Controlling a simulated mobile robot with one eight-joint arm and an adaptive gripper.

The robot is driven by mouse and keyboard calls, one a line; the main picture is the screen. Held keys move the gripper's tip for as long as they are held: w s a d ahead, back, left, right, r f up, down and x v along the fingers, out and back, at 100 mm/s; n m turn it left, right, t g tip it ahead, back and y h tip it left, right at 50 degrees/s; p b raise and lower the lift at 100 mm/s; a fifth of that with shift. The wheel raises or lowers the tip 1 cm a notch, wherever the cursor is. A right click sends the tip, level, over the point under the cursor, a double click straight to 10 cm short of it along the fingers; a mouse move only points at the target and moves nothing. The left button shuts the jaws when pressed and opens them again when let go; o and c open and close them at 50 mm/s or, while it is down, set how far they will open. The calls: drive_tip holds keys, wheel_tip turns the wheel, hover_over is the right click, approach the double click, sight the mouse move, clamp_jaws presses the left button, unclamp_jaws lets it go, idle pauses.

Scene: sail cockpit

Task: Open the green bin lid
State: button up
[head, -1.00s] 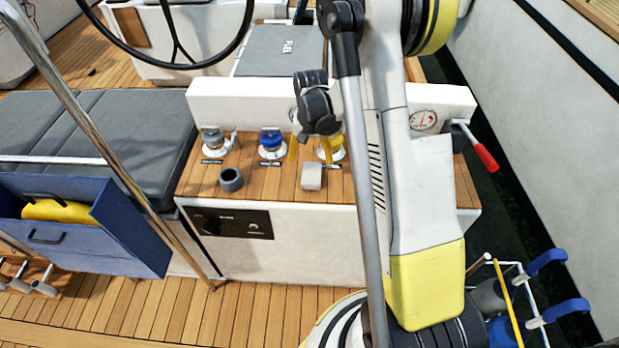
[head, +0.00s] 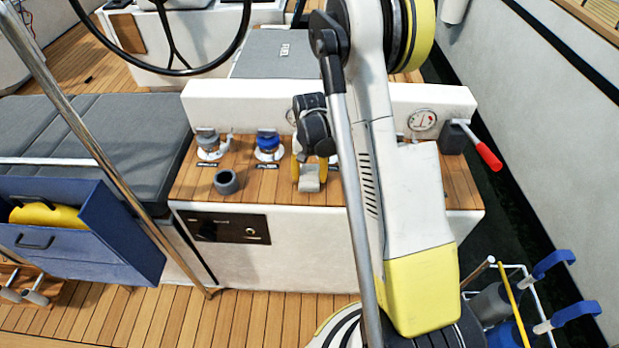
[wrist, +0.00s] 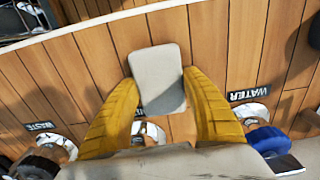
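No green bin or green lid shows in either view. My gripper (head: 310,160) is low over the wooden console top, pointing down. Its yellow fingers are apart, one on each side of a small light grey block (head: 309,179). In the wrist view the block (wrist: 158,75) shows between the fingertips (wrist: 160,82). I cannot tell whether the fingers touch it.
Grey-capped (head: 208,143) and blue-capped (head: 268,145) fittings and a dark grey ring (head: 226,182) stand on the console top (head: 200,180). A red-handled lever (head: 484,152) juts out at right.

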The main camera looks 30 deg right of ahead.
sight(312, 174)
drive_tip(key=shift+c, duration=0.5)
drive_tip(key=shift+r+p, duration=0.3)
drive_tip(key=shift+r, duration=0.25)
drive_tip(key=r+p, duration=0.1)
drive_tip(key=r, duration=0.1)
drive_tip(key=r+p, duration=0.1)
drive_tip(key=r, duration=0.1)
drive_tip(key=shift+s+d, duration=0.1)
drive_tip(key=shift+d, duration=0.3)
drive_tip(key=s+d+r+p, duration=0.3)
drive_tip(key=d+r, duration=0.3)
drive_tip(key=d, duration=0.4)
drive_tip(key=shift+s, duration=0.35)
